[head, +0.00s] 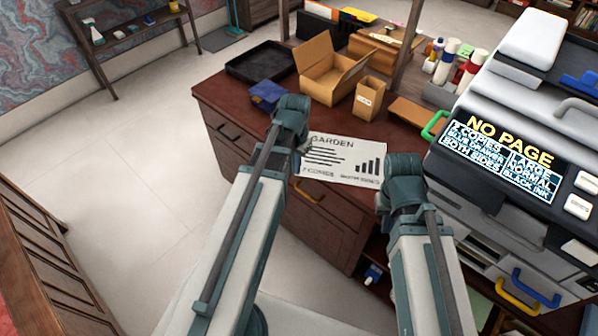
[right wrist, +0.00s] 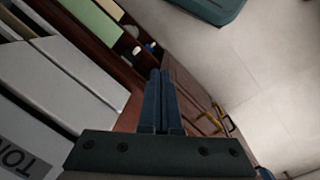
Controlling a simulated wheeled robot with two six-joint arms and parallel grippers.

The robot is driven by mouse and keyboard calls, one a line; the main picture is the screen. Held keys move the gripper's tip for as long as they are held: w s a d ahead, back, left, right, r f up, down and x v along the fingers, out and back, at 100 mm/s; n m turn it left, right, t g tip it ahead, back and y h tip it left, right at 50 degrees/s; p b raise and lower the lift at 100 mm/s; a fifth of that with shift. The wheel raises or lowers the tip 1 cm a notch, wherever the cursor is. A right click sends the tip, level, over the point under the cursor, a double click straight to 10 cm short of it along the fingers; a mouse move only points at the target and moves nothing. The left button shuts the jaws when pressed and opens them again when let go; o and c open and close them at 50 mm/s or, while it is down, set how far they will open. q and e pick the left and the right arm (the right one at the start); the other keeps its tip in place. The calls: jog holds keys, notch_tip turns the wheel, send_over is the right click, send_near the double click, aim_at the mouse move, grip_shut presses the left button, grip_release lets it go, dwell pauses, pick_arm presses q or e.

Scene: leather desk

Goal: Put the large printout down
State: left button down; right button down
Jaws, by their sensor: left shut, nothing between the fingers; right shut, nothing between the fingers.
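The large printout (head: 343,160) is a white sheet headed GARDEN, with black text lines and a bar chart. It lies face up at the front of the dark red-brown desk (head: 232,98), between my two arms. My left gripper (head: 302,147) is at the sheet's left edge, shut and empty; its fingertips are mostly hidden by the arm. My right gripper (head: 383,203) is by the sheet's lower right corner. In the right wrist view its fingers (right wrist: 159,100) are shut with nothing between them. The sheet does not show in that view.
A printer with a NO PAGE screen (head: 510,155) stands at the right. An open cardboard box (head: 330,75), a small carton (head: 369,98), a black tray (head: 260,62) and a blue item (head: 268,95) stand behind the sheet. Bottles (head: 460,65) stand at the back right.

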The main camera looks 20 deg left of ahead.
aim_at(307, 173)
pick_arm(q)
notch_tip(307, 173, down, 11)
jog(key=b, duration=1.1)
jog(key=w, duration=0.2)
jog(key=w+r+p, duration=0.1)
jog(key=w, duration=0.1)
jog(key=shift+d, duration=0.4)
jog(key=w, duration=0.3)
jog(key=shift+w+d, duration=0.1)
jog(key=shift+d, duration=0.15)
jog(key=shift+s, duration=0.2)
